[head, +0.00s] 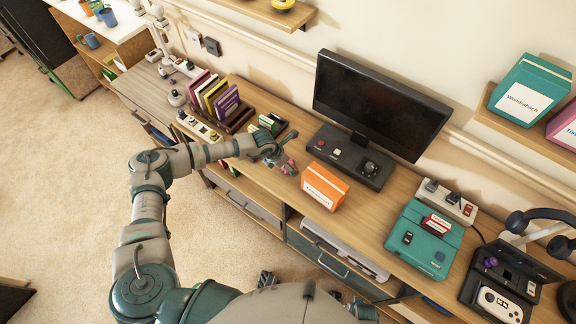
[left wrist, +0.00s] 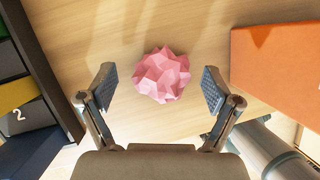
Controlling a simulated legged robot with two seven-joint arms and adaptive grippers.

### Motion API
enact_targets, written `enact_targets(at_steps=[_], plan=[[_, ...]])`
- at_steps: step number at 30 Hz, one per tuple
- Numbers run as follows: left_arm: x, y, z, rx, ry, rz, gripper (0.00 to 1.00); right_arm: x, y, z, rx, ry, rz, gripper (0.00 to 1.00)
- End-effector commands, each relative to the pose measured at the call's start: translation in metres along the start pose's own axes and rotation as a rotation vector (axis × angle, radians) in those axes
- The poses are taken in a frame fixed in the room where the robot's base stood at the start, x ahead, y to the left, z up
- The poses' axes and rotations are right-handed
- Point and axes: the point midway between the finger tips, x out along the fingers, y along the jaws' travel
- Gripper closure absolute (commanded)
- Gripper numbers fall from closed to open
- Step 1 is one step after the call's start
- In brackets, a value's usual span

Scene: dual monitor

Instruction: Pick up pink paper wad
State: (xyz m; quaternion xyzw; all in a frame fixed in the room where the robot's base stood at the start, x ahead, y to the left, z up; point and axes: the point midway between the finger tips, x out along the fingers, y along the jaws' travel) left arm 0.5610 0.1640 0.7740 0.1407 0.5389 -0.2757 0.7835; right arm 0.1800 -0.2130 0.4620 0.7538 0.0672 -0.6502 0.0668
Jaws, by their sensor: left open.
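The pink paper wad (left wrist: 162,75) is a crumpled, faceted ball on the wooden desktop. In the left wrist view it sits between the fingertips of my left gripper (left wrist: 158,84), with a gap on each side. The gripper is open and empty. In the head view my left gripper (head: 281,152) reaches over the desk from the left, and the wad (head: 289,167) shows small and partly covered beside the fingers.
An orange box (head: 324,186) stands close to the right of the wad. A book rack (head: 240,118) and small green boxes (head: 270,124) stand to the left and behind. A monitor (head: 378,105) with a control base stands behind; a teal device (head: 425,238) sits further right.

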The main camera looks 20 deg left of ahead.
Motion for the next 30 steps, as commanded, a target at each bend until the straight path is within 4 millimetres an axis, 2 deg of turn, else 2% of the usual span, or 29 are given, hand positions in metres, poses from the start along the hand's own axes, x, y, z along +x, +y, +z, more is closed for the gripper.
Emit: enact_targets(at_steps=[6,7,12,13,25,30], plan=[[0.002,0.0,0.0,0.0,0.0,0.001,0.1,-0.004,0.0,-0.006,0.0,0.011,0.0,0.6],[0.002,0.0,0.0,0.0,0.0,0.001,0.13,-0.003,0.0,-0.005,0.0,0.01,0.0,0.6],[0.002,0.0,0.0,0.0,0.0,0.001,0.48,-0.002,0.0,-0.003,0.001,0.005,0.0,0.6],[0.002,0.0,0.0,0.0,0.0,0.001,0.51,-0.002,0.0,-0.003,0.001,0.005,0.0,0.6],[0.0,0.0,0.001,0.0,-0.001,0.0,0.52,-0.002,0.0,-0.001,0.0,0.003,0.0,0.6],[-0.012,-0.001,0.006,0.001,-0.002,0.0,0.52,-0.001,0.0,0.0,0.0,0.002,0.0,0.6]])
